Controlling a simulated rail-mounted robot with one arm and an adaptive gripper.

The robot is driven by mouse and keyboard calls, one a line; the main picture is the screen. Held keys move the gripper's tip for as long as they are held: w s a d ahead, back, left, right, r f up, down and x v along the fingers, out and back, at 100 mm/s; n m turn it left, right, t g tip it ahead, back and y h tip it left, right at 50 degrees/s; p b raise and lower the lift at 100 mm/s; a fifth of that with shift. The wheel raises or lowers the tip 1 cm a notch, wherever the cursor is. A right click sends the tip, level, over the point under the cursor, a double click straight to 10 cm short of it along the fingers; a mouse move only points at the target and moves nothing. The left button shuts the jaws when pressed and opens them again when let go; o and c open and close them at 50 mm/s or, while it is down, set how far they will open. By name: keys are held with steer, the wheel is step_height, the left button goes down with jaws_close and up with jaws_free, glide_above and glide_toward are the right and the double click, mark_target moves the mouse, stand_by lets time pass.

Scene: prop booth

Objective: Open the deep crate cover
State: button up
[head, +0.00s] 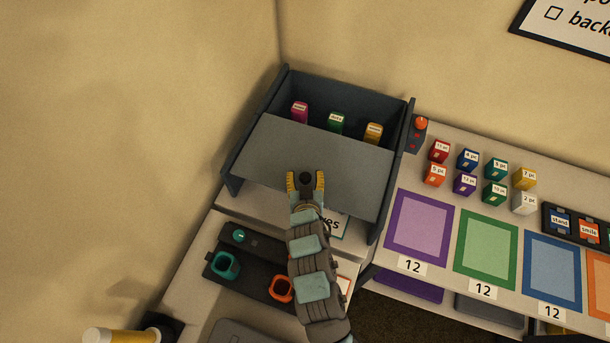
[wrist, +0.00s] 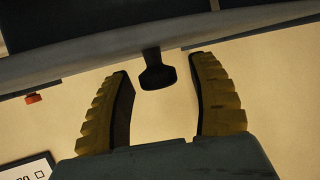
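The deep crate (head: 360,104) is a dark grey box at the back left in the head view. Its flat grey cover (head: 340,163) lies over the front part, and the back part is uncovered, showing several small labelled blocks (head: 337,123) inside. A dark knob (wrist: 157,74) juts from the cover's edge in the wrist view. My gripper (head: 306,181) is at the cover's front, its yellow fingers apart. In the wrist view my gripper (wrist: 161,68) is open with the knob between its fingers, and gaps show on both sides.
A dark box with a red-orange knob (head: 421,123) stands right of the crate. Several coloured cubes (head: 467,158) and framed mats, such as the purple one (head: 418,230), lie further right. A dark tray with teal and orange rings (head: 225,265) is at the lower left.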

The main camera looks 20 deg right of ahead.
steer(key=shift+r, duration=0.1)
steer(key=shift+s+a+r, duration=0.1)
steer(key=shift+s+r, duration=0.1)
steer(key=shift+s, duration=0.15)
steer(key=v, duration=0.6)
steer(key=shift+s, duration=0.3)
steer(key=shift+a, duration=0.1)
